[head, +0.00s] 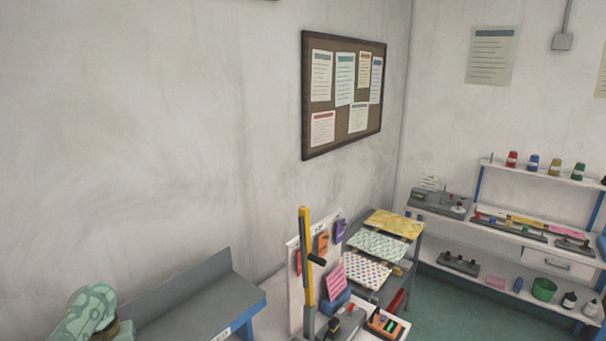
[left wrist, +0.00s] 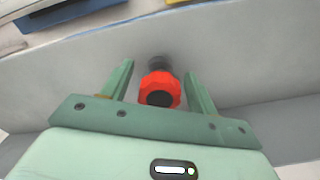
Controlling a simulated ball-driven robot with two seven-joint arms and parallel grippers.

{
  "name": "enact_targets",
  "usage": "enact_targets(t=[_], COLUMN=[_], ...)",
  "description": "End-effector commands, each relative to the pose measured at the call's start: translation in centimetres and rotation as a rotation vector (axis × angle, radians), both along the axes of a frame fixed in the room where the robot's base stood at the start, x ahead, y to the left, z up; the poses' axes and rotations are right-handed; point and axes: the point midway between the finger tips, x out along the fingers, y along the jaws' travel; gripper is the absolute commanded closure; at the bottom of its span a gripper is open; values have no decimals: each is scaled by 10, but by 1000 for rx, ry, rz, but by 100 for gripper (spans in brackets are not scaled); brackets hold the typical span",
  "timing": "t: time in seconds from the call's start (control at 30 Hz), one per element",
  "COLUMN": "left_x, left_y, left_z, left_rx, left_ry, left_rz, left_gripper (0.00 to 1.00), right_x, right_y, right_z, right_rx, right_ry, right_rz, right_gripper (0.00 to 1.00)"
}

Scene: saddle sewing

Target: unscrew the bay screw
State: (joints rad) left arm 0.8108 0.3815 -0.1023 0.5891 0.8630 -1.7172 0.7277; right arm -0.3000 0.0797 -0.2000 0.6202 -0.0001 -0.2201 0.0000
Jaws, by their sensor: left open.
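The bay screw (left wrist: 160,90) shows in the left wrist view as a red, faceted knob with a dark centre. Behind it a dark shank meets a pale grey panel (left wrist: 85,65). My left gripper (left wrist: 160,69) is open, with one green finger on each side of the red knob. A gap shows between the knob and each finger. I cannot make out the screw in the head view, where a pale green part of my left arm is at the lower left. My right gripper is in neither view.
In the head view a grey bench (head: 190,306) with a blue edge runs along the wall near the left arm. A yellow post (head: 306,255) and a rack of patterned sheets (head: 378,246) stand to its right. Shelves (head: 505,226) line the far wall, with open green floor in front.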

Motion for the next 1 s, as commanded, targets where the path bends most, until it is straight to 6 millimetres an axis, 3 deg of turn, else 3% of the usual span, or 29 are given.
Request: enact_targets(t=[0.17, 0.5, 0.87, 1.0], left_x=[1, 1, 0, 0], left_y=[0, 0, 0, 1], left_z=[9, 47, 51, 51], left_rx=[-1, -1, 0, 1], left_ry=[-3, -3, -1, -1], left_rz=[-2, -1, -6, -167], left_gripper=[41, 41, 41, 41], right_x=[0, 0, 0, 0], right_y=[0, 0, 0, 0], right_z=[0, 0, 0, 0], right_rx=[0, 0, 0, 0], right_ry=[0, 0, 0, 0], right_rz=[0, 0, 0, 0], right_gripper=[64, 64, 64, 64])
